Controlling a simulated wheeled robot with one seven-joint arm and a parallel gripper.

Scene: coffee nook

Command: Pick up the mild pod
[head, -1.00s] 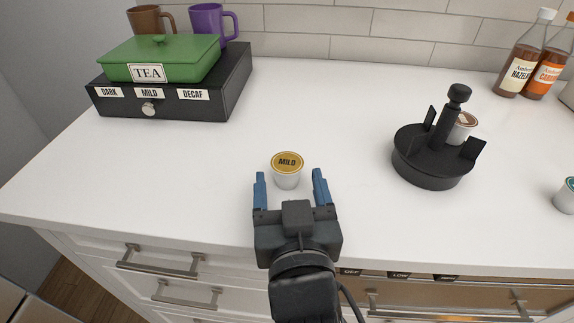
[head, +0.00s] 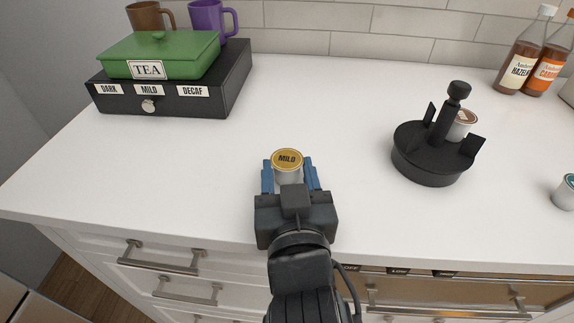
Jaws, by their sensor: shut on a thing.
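The mild pod (head: 287,160) is a small white cup with a gold lid marked MILD, in the middle of the head view near the counter's front. My gripper (head: 290,174) has its blue fingers on both sides of the pod and is shut on it. The pod is upright. Its lower part is partly hidden by my gripper, and I cannot tell whether it touches the counter.
A black drawer box (head: 172,95) labelled DARK, MILD and DECAF stands at the back left under a green TEA box (head: 165,48). A black carousel (head: 428,165) holding a pod (head: 462,122) stands to the right. Another pod (head: 566,192) is at the right edge. Bottles (head: 521,62) stand at the back right.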

